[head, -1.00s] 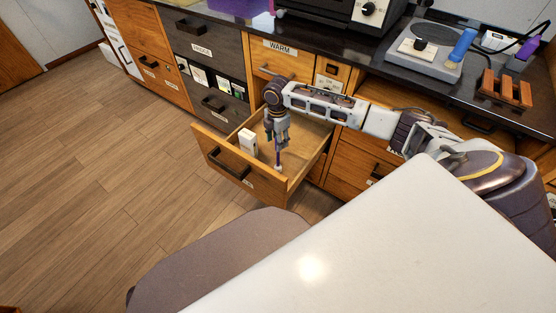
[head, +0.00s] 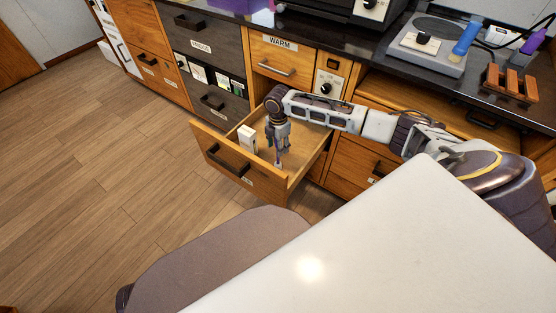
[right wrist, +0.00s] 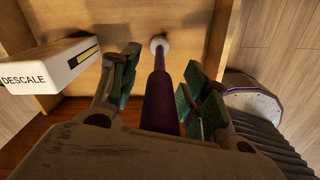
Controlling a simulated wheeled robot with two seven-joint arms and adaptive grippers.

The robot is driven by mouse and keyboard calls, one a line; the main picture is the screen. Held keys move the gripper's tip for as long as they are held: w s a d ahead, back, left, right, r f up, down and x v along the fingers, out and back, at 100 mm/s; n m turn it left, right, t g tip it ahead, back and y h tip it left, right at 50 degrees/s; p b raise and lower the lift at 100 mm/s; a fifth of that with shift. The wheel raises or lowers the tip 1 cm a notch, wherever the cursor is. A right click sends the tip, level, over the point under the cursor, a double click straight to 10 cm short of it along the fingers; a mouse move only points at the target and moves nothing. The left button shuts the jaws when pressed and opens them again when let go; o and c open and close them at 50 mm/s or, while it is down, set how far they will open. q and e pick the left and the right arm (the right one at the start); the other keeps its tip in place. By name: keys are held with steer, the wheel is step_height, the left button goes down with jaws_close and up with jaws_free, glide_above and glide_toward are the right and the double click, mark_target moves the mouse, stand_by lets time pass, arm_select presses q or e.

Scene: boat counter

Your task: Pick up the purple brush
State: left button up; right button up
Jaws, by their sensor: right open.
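The purple brush (right wrist: 161,100) is in the open wooden drawer (head: 232,172). In the right wrist view its purple shaft runs between my fingers, with a white round end (right wrist: 159,43) at the drawer floor. It also shows as a thin purple strip (head: 278,158) in the head view, below my fingers. My right gripper (head: 280,146) reaches down into the drawer. In the right wrist view the right gripper's fingers (right wrist: 163,72) stand apart, one on each side of the brush, with gaps visible. The brush's near end is hidden by my gripper. My left gripper is not in view.
A white box (right wrist: 50,66) marked DESCALE stands in the drawer left of the gripper, also seen in the head view (head: 247,139). The drawer's walls are close around. A dark countertop (head: 500,110) with a grey device (head: 427,50) lies above right. The floor at left is clear.

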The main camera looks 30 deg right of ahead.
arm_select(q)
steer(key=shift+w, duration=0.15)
arm_select(e)
steer(key=shift+c, duration=0.2)
steer(key=c, duration=0.7)
steer(key=shift+c, duration=1.4)
jaws_close()
steer(key=shift+r, duration=0.1)
steer(key=shift+r+p, duration=0.3)
steer(key=shift+r, duration=0.5)
step_height(320, 180, up, 7)
steer(key=shift+f+p, duration=0.1)
steer(key=shift+p, duration=0.95)
steer(key=shift+r, duration=0.75)
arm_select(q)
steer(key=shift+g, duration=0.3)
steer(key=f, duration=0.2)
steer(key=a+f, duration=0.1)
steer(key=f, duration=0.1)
